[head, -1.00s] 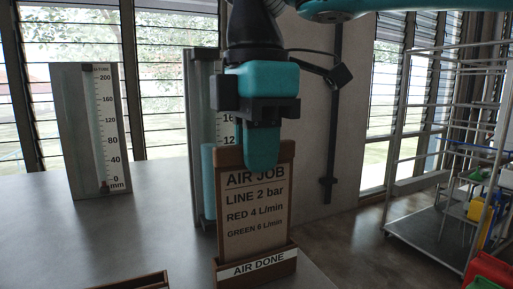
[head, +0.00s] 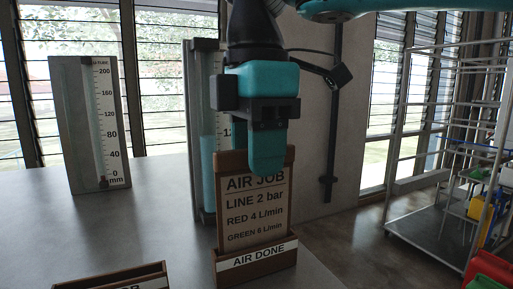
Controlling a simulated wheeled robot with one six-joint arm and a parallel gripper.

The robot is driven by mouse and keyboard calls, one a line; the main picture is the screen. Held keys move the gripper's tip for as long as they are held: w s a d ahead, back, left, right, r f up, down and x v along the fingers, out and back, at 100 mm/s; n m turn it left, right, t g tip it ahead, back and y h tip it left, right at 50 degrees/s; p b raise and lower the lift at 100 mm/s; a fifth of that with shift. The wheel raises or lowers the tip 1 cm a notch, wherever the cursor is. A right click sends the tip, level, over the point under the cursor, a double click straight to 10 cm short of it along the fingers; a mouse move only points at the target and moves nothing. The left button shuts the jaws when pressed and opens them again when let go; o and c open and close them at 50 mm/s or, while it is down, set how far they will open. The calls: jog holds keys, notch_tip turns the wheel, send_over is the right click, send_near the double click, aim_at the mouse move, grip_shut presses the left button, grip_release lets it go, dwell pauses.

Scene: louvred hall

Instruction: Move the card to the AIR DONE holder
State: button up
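The card (head: 255,207) is a brown-framed board reading AIR JOB, LINE 2 bar, RED 4 L/min, GREEN 6 L/min. It stands upright in the head view, with its lower edge hidden behind the front of the AIR DONE holder (head: 228,270). The holder is a wooden block with a white label, near the table's front right edge. My gripper (head: 267,158) is above the card, shut on its top edge.
Another wooden holder (head: 150,270) is cut off at the bottom left. A tall gauge (head: 205,130) stands close behind the card, and another gauge (head: 90,120) stands far left. Grey table (head: 150,210) is clear between. A metal rack (head: 430,215) stands right.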

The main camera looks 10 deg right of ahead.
notch_tip(320, 180, up, 7)
jog(key=p, duration=0.7)
jog(key=shift+r, duration=0.1)
